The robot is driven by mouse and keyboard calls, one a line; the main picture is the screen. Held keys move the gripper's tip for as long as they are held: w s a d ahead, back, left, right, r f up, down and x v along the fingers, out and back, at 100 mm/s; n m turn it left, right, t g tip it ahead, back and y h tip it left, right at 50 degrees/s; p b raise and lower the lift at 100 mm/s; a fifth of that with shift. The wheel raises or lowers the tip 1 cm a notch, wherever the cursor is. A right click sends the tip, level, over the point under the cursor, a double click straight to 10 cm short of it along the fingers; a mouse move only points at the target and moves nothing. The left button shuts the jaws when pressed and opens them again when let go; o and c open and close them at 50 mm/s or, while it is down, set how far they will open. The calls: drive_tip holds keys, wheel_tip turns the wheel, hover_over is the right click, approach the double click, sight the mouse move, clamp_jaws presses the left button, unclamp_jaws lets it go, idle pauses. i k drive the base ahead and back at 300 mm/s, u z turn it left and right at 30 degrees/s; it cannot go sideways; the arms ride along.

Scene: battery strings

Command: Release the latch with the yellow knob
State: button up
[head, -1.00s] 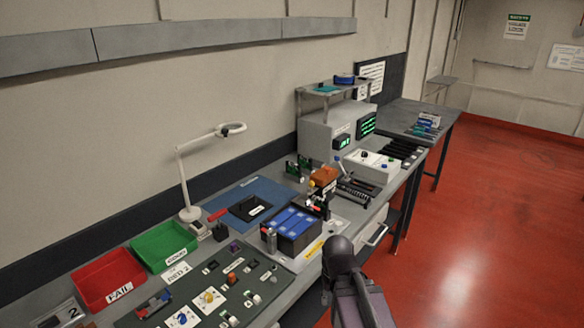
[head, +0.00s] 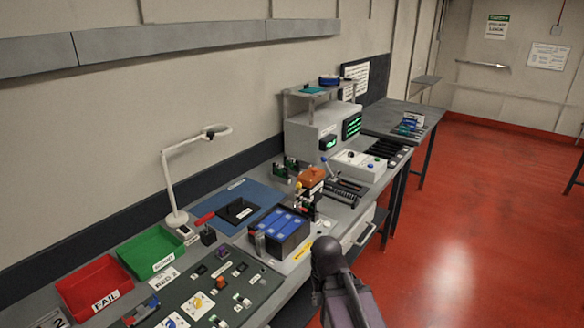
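A small yellow knob (head: 299,185) shows at the left of an orange block (head: 311,178), behind the blue-topped battery pack (head: 281,227) on the bench. Dark and red fittings crowd around it, so I cannot make out the latch itself or its position. My arm, dark and rounded at its end, rises from the bottom edge in front of the bench, to the right of the battery pack. I cannot make out any gripper fingers.
A red FAIL bin (head: 65,291), a green bin (head: 128,262) and a dark component board (head: 250,300) fill the near bench. A white lamp (head: 168,180) stands behind. A white control box (head: 357,166) stands farther along. The red floor (head: 480,220) at right is clear.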

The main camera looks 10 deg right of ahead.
sight(301, 191)
drive_tip(key=k, duration=1.35)
drive_tip(key=z, duration=0.55)
drive_tip(key=i, duration=2)
drive_tip(key=u, duration=0.3)
